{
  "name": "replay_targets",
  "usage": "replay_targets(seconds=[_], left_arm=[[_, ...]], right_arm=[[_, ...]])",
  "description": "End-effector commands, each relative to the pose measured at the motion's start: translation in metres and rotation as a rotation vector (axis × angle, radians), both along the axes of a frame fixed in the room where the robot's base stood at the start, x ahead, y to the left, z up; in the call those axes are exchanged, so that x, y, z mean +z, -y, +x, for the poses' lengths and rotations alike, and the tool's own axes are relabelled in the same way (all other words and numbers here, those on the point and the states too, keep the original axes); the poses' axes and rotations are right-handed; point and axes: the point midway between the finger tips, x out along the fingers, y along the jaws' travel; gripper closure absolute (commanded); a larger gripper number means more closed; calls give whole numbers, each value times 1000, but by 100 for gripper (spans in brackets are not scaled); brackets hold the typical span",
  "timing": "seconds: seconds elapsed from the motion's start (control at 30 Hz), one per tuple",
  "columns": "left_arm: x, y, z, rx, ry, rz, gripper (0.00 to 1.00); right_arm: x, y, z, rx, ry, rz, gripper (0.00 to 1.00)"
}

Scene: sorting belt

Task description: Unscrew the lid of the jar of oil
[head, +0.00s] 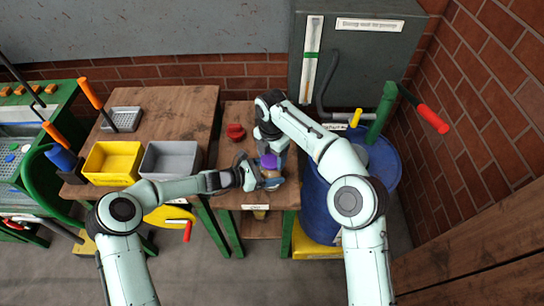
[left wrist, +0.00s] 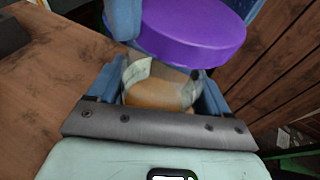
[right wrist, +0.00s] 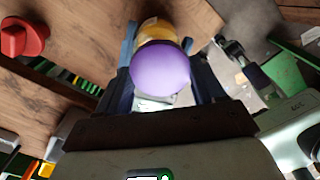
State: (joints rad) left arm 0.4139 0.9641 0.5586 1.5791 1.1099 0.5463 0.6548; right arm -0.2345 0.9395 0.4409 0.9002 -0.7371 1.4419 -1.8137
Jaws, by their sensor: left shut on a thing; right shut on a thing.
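The jar of oil (head: 271,174) is above the front of the small wooden table, with a purple lid (head: 269,160) on it. In the left wrist view its amber body with a pale label (left wrist: 160,92) sits between the blue fingers of my left gripper (head: 262,177), which is shut on it. My right gripper (head: 270,150) is shut on the purple lid, which also shows in the right wrist view (right wrist: 160,68). The lid looks seated on the jar. In the head view the grippers hide much of the jar, and I cannot tell whether its base touches the table.
A red knob-like object (head: 235,131) stands on the small table (head: 230,190), behind the jar to the left. A yellow bin (head: 112,181) and a grey bin (head: 171,178) are on the left table. A blue barrel (head: 318,215) stands close on the right.

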Motion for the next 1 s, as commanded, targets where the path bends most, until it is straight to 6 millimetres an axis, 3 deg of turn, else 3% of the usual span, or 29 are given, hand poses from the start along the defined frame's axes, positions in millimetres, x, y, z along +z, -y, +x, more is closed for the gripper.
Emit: replay_targets(seconds=[0.3, 0.6, 0.9, 0.93, 1.0], left_arm=[[-2, 2, -2, -5, -3, 0, 100], [-2, 3, -3, -6, -3, 0, 100], [-2, 2, -3, -6, -3, -1, 100], [-2, 2, -3, -6, -3, -1, 18], [-2, 2, -2, -7, -2, -1, 0]], right_arm=[[1, 0, 0, 0, 1, 1, 68], [35, 0, 0, -1, 3, 2, 68], [40, 0, 0, 1, 1, 1, 68], [40, 0, 0, 1, 1, 1, 68], [40, 0, 0, 1, 1, 1, 68]])
